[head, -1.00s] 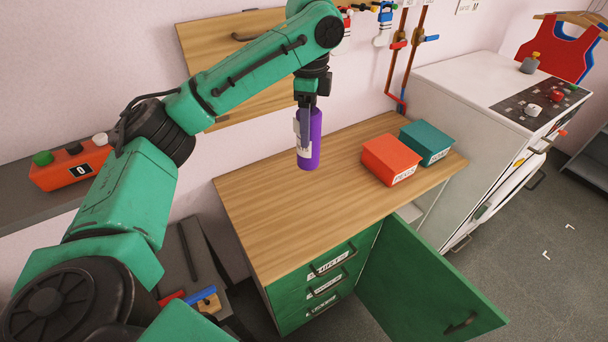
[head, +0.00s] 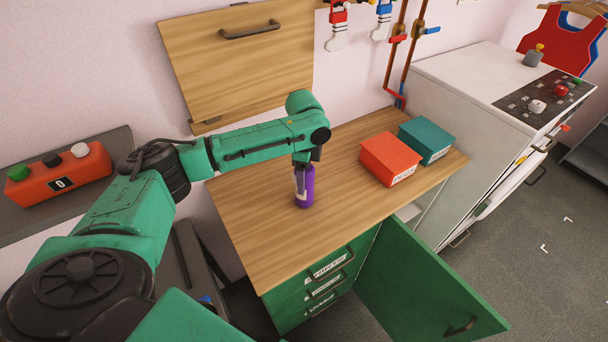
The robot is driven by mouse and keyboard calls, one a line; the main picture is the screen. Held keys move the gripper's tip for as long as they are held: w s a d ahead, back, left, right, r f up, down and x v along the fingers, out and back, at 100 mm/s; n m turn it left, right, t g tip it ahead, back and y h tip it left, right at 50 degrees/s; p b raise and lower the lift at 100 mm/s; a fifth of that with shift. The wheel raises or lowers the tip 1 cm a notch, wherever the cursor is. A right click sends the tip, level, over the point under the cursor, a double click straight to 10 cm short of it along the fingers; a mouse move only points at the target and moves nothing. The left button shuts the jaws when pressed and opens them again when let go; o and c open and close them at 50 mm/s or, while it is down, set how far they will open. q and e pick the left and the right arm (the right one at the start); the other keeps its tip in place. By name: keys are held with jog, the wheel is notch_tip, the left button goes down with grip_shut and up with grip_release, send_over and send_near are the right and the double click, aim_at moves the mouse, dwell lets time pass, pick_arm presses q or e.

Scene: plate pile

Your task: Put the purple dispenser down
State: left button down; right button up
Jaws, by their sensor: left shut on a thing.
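The purple dispenser (head: 306,189) is a small upright bottle with a pale label, at the middle of the wooden counter top (head: 260,230). My left gripper (head: 303,164) is above it and shut on its upper part, which the gripper partly hides. The dispenser's base appears at the counter surface; I cannot tell whether it touches. My right gripper is not in view.
An orange box (head: 390,158) and a teal box (head: 427,139) stand on the counter's right side. A green cabinet door (head: 420,285) hangs open below. The counter in front of and beside the dispenser is clear. A white stove (head: 470,90) stands to the right.

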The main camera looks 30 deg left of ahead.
pick_arm(q)
jog(key=shift+f, duration=0.1)
jog(key=shift+c, duration=0.3)
grip_release()
jog(key=shift+a+f, duration=0.1)
jog(key=shift+f, duration=0.05)
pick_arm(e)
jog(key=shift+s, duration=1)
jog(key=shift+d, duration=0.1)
